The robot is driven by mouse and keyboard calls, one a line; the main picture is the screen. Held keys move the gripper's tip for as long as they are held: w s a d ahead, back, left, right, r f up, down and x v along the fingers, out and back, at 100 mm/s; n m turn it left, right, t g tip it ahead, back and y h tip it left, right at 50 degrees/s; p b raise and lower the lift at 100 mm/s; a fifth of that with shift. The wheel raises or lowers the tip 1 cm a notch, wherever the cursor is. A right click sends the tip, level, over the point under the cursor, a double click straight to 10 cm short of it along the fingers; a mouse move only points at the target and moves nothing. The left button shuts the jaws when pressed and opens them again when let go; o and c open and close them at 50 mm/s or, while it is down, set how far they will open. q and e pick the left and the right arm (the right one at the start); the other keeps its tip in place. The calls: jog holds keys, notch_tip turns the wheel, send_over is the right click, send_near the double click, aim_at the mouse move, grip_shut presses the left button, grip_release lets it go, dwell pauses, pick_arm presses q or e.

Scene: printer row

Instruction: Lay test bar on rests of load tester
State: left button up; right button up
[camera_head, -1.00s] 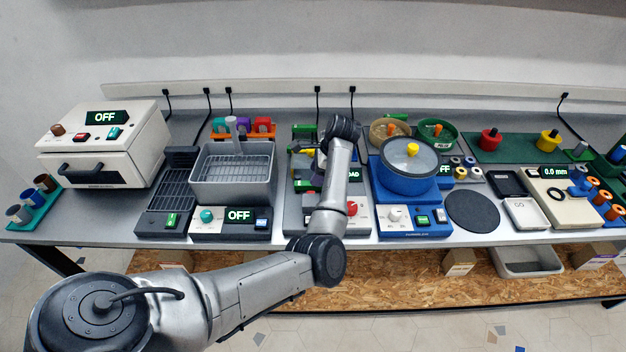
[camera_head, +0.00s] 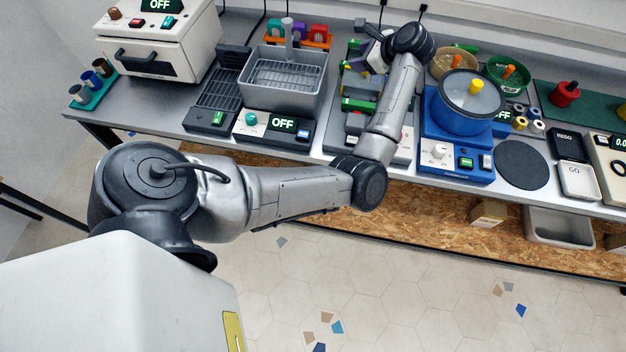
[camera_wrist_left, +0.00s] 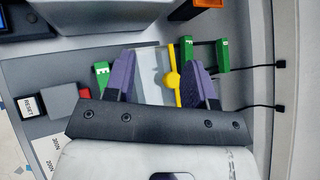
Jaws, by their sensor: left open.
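The load tester (camera_head: 338,142) is the grey unit in the middle of the bench, largely covered by my left arm in the head view. My left gripper (camera_wrist_left: 162,76) is open, its two purple fingers apart over the grey unit. Between them shows a clear panel (camera_wrist_left: 148,70) with a yellow strip and yellow knob (camera_wrist_left: 172,80); I cannot tell whether the fingers touch it. Green blocks with white marks (camera_wrist_left: 186,50) lie beyond and beside the fingers. I cannot make out the test bar or its rests for certain. My right gripper is in neither view.
A grey basket unit (camera_head: 284,82) stands left of the tester and a blue pot (camera_head: 462,108) stands close on its right. A white oven (camera_head: 160,45) is at the far left. A round dark mat (camera_head: 520,165) lies bare farther right.

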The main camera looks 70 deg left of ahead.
pick_arm(q)
notch_tip(320, 180, up, 9)
jog(key=d+m+t+y, duration=0.3)
jog(key=m+t+y, duration=0.5)
jog(key=m+y, duration=0.6)
jog(key=w+d+m+t+h, duration=0.25)
jog(key=d+m+t, duration=0.25)
jog(key=m+t, duration=0.35)
jog(key=w+d+m+t+h, duration=0.1)
jog(key=d+m+t+h, duration=0.25)
jog(key=m+t, duration=0.45)
jog(key=s+d+f+m+g+h, duration=0.1)
jog(key=s+d+f+m+h, duration=0.1)
jog(key=d+f+m+h, duration=0.75)
jog(key=s+d+f+m+g+h, duration=0.1)
jog(key=d+f+m+h, duration=0.5)
jog(key=d+m+h, duration=0.65)
jog(key=s+d+f+m+g+y, duration=0.2)
jog(key=s+d+f+m+g, duration=0.1)
jog(key=s+f+m+g, duration=0.4)
jog(key=s+d+f+m+g+y, duration=0.1)
jog(key=s+f+m+g, duration=0.2)
jog(key=s, duration=0.7)
jog(key=s+d+f+m+g+y, duration=0.1)
jog(key=s+f+m+g, duration=0.2)
jog(key=s, duration=0.7)
jog(key=shift+s+d+f+g+y, duration=0.2)
jog(key=shift+s+f+g+y, duration=0.25)
jog(key=shift+f, duration=0.5)
